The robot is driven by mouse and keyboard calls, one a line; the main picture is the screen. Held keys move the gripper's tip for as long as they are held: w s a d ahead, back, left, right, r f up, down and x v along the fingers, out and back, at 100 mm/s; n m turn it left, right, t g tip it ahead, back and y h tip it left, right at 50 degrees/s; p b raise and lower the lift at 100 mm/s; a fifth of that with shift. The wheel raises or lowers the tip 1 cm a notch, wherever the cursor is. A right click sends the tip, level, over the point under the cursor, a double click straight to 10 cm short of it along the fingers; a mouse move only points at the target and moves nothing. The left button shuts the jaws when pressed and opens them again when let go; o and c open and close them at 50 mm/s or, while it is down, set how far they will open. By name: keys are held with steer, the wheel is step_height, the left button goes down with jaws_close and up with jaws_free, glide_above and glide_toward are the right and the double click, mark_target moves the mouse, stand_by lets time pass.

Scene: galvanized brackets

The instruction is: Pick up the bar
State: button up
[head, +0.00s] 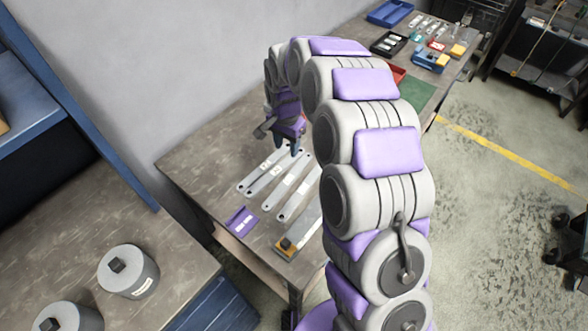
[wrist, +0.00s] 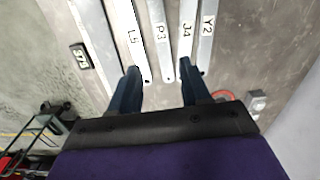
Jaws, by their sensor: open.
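Several flat grey metal bars lie side by side on the workbench (head: 215,150). In the wrist view they carry labels: the L5 bar (wrist: 124,18), the P3 bar (wrist: 157,14), the J4 bar (wrist: 187,12) and the Y2 bar (wrist: 209,12). The task does not say which bar is meant. My gripper (wrist: 159,72) is open and empty, with dark blue fingers. The lower ends of L5 and P3 show between the fingers; the right finger overlaps J4's lower end. In the head view my gripper (head: 288,148) is over the bars' far ends. Its height above them is unclear.
A purple labelled block (head: 241,221) and a yellow-ended piece (head: 289,246) lie near the bench's front edge. A wide piece (wrist: 92,30) lies left of L5. Trays and small parts crowd the far end. Grey cylinders (head: 128,272) stand on another table. A wall is behind.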

step_height(320, 180, down, 5)
steer(key=a, duration=0.1)
steer(key=b, duration=0.2)
glide_above(289, 179)
steer(key=f, duration=0.6)
steer(key=shift+s+f, duration=0.25)
steer(key=shift+f, duration=0.05)
steer(key=shift+a+f, duration=0.4)
steer(key=shift+f, duration=0.15)
steer(key=f, duration=0.3)
steer(key=f+b, duration=0.1)
steer(key=shift+w+d+f, duration=0.25)
steer(key=shift+d, duration=0.25)
steer(key=shift+a, duration=0.3)
steer(key=c, duration=0.6)
steer(key=shift+d, duration=0.15)
jaws_close()
